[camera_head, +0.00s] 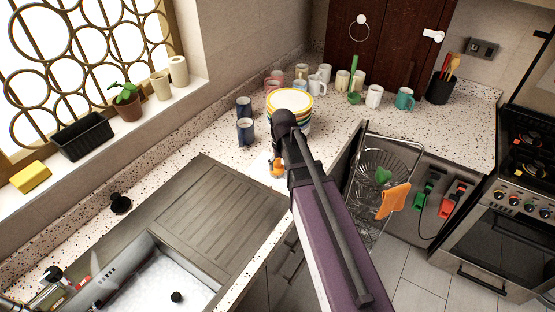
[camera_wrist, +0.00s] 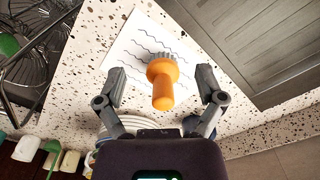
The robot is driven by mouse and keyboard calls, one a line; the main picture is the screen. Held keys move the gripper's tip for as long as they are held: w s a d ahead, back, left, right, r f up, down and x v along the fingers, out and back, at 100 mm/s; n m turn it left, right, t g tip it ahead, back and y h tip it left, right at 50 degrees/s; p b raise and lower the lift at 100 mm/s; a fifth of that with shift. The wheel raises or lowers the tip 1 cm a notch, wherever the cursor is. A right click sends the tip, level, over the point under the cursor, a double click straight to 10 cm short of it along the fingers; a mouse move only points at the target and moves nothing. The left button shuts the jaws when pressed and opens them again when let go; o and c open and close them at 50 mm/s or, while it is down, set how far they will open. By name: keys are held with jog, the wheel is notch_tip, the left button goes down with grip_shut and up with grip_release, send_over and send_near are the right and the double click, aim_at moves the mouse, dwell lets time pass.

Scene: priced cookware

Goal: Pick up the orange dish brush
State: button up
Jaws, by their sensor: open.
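The orange dish brush (camera_wrist: 163,84) stands out in the wrist view, with an orange handle and grey bristles at its far end. It lies over a white sheet with wavy dark lines (camera_wrist: 125,48) on the speckled counter. In the head view only a small part of the brush (camera_head: 277,169) shows beside my arm. My gripper (camera_wrist: 161,86) is open in the wrist view, with one finger on each side of the brush handle. I see a gap between each finger and the handle. The arm hides most of the gripper in the head view.
A stack of striped bowls (camera_head: 291,105) stands close behind the gripper. Two dark blue mugs (camera_head: 246,131) are to its left. The grey drainboard (camera_head: 180,215) and sink lie to the left. A wire rack (camera_head: 385,165) with an orange cloth (camera_head: 394,200) is to the right.

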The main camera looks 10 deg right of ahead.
aim_at(277, 162)
jog(key=w+r+p, duration=0.5)
jog(key=w+r, duration=0.2)
jog(key=w, duration=0.1)
jog(key=shift+w+p, duration=0.25)
jog(key=shift+p, duration=0.15)
jog(key=shift+f, duration=0.2)
notch_tip(277, 162, down, 8)
jog(key=b, duration=0.8)
jog(key=shift+f+b, duration=0.15)
jog(key=shift+b, duration=0.2)
jog(key=shift+f+b, duration=2.6)
jog(key=shift+a, duration=0.1)
grip_shut()
